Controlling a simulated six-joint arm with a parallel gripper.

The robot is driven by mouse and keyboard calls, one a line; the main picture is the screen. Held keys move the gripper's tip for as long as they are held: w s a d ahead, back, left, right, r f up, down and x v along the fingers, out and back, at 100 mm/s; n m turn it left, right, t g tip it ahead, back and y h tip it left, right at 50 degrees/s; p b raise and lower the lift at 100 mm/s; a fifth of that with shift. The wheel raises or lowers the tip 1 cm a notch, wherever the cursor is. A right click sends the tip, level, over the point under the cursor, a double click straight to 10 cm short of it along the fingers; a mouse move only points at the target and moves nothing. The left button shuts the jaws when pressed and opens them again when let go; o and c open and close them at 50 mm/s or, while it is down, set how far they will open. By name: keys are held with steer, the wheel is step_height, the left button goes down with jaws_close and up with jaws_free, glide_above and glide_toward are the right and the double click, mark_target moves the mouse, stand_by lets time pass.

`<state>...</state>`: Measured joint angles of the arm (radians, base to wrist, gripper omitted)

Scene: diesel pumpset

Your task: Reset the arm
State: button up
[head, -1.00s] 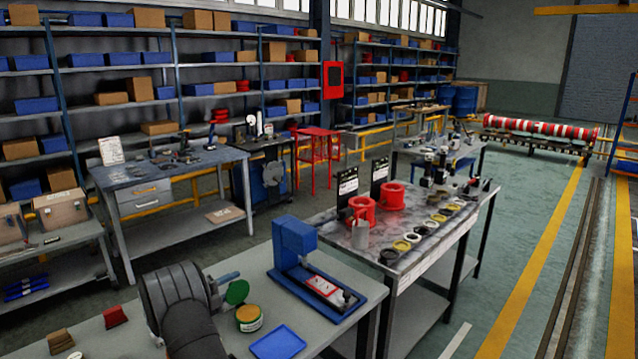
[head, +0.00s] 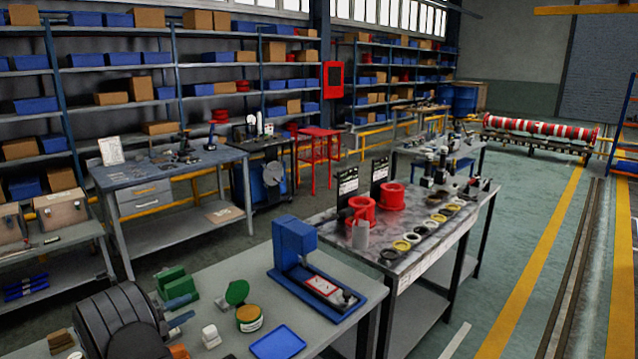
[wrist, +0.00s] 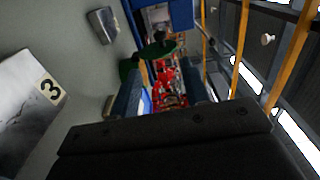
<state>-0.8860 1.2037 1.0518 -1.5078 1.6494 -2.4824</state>
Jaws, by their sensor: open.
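My gripper (head: 190,304) is low over the left of the near workbench (head: 225,277), its dark body filling the lower left corner. Its two blue-grey fingers point right and stand apart with nothing between them. In the wrist view the fingers (wrist: 160,88) are also spread and empty, with distant red objects visible through the gap. Green blocks (head: 172,281) sit just behind the fingers. A white block (head: 210,336) lies to their right; whether anything touches the fingers I cannot tell. My gripper's body hides part of the bench.
An open tin (head: 249,318), a green disc (head: 237,292), a blue tray (head: 278,342) and a tall blue fixture (head: 295,245) stand farther right on the bench. A brown block (head: 59,341) is at its left. A second table (head: 420,262) with rings and red pots is beyond.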

mark_target(234, 285)
steer(key=x, duration=1.5)
steer(key=shift+w+d+f, duration=0.1)
steer(key=shift+w+d, duration=0.15)
steer(key=shift+d, duration=0.05)
steer(key=shift+s+d+r+m, duration=0.15)
steer(key=shift+s+d+m, duration=0.05)
steer(key=shift+m, duration=0.35)
steer(key=shift+s+d+r+m, duration=0.15)
steer(key=shift+d+m, duration=0.05)
steer(key=shift+m, duration=0.35)
steer(key=shift+w+a+f+n, duration=0.25)
steer(key=shift+w+a+n, duration=0.1)
steer(key=shift+n, duration=0.55)
steer(key=v, duration=1.7)
steer(key=shift+w, duration=0.1)
